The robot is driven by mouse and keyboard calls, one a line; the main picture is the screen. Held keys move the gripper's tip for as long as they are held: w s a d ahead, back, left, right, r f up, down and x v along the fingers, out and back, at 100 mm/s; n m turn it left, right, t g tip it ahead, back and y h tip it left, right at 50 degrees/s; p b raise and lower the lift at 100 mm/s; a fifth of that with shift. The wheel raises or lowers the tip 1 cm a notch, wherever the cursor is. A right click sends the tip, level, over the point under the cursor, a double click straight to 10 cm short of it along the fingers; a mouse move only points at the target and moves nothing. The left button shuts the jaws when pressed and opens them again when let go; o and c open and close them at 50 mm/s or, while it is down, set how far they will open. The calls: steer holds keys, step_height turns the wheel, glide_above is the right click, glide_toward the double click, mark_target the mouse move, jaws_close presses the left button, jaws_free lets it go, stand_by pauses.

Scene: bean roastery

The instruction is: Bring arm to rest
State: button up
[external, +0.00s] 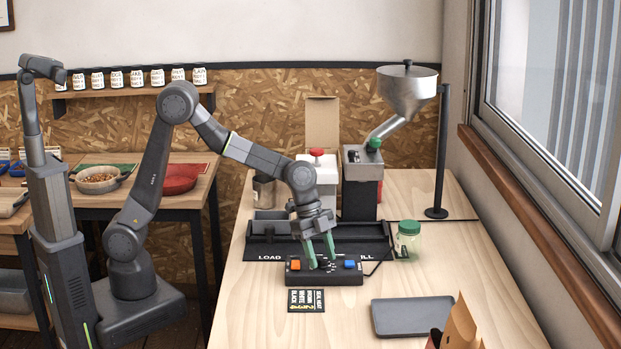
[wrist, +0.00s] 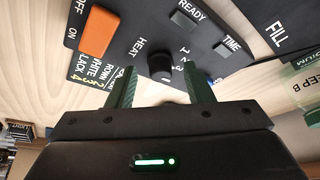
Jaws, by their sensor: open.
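My gripper (external: 320,252) is open, with its green fingers pointing down over the black control box (external: 325,278) on the table. In the wrist view the two fingertips (wrist: 160,85) stand apart on either side of the black HEAT knob (wrist: 159,65), with nothing held. I cannot tell whether the fingers touch the box. The box has an orange OFF/ON switch (wrist: 99,32) and a blue button (external: 350,264). My arm reaches out bent from its base at the left.
A black tray (external: 262,242) marked LOAD lies behind the box. A green-lidded jar (external: 406,240) stands to the right. A hopper machine (external: 361,185) and red-knobbed device (external: 317,158) stand at the back. A grey tray (external: 412,316) and label card (external: 306,300) lie in front.

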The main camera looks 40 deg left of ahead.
steer(key=n+t+p, duration=0.1)
steer(key=n+p, duration=0.1)
steer(key=n+t+p, duration=0.1)
steer(key=n+p, duration=0.2)
steer(key=shift+s+d+r+n+y, duration=0.1)
steer(key=shift+r+n+y, duration=0.05)
steer(key=shift+n+y, duration=0.15)
steer(key=shift+s+n+t+y+p, duration=0.1)
steer(key=shift+n+t+y+p, duration=0.45)
steer(key=shift+n+p, duration=1.3)
steer(key=v, duration=0.6)
steer(key=shift+s+r+b, duration=0.2)
steer(key=shift+r+b, duration=0.05)
steer(key=shift+b, duration=0.2)
steer(key=shift+n+t, duration=0.25)
